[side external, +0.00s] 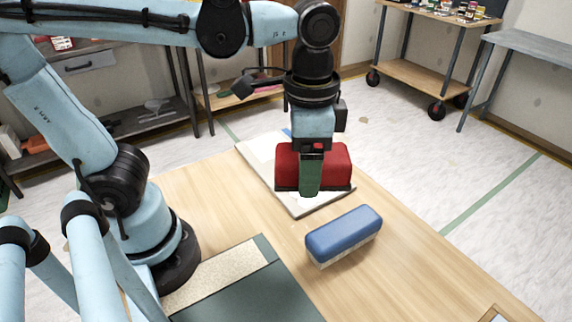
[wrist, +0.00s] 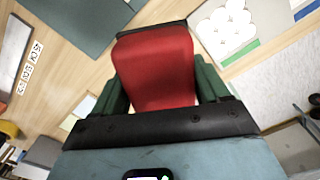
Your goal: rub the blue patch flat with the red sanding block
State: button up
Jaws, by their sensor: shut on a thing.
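My gripper (side external: 312,178) is shut on the red sanding block (side external: 338,165), with its green fingers on either side of it. In the wrist view the red block (wrist: 155,65) fills the space between the fingers. The block is over the near part of a pale board (side external: 306,208); whether it touches the board I cannot tell. A small bit of blue (side external: 287,132), perhaps the blue patch, shows on the board behind my gripper. Most of that area is hidden by the gripper and block.
A blue brush with pale bristles (side external: 343,235) lies on the wooden table (side external: 400,270) right of the board. A dark green mat (side external: 245,295) and a speckled tan strip (side external: 215,275) are at the front left. Bare table lies around the brush.

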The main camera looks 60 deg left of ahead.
jog(key=s+d+f+m, duration=0.2)
jog(key=s+d+m, duration=0.25)
jog(key=s, duration=0.35)
jog(key=m, duration=0.6)
send_over(238, 306)
notch_tip(238, 306, down, 3)
jog(key=shift+f, duration=0.1)
jog(key=shift+f, duration=4.8)
jog(key=shift+f, duration=0.6)
jog(key=o, duration=1.1)
jog(key=shift+r, duration=0.1)
